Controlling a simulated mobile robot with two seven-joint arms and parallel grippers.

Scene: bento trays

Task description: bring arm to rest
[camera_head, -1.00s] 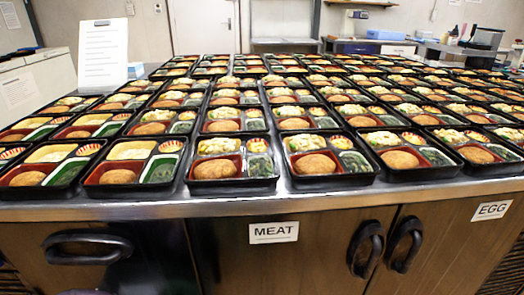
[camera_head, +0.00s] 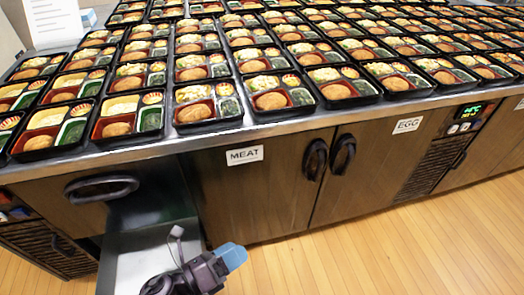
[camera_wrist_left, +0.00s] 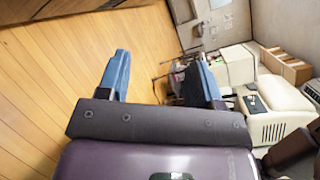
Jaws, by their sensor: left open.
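My left gripper (camera_head: 232,257) shows at the bottom of the head view, low in front of the counter's cabinet doors and over the wooden floor. Its blue fingers also show in the left wrist view (camera_wrist_left: 162,80), spread apart with nothing between them. The gripper is apart from the bento trays (camera_head: 211,105), which stand in rows on the metal counter top above it. My right gripper is in neither view.
The counter front has dark handles (camera_head: 315,158) and labels reading MEAT (camera_head: 244,155) and EGG (camera_head: 407,124). A white sheet (camera_head: 52,20) stands at the back left. Open wooden floor (camera_head: 380,250) lies at right. The wrist view shows cream-coloured equipment (camera_wrist_left: 280,105) at right.

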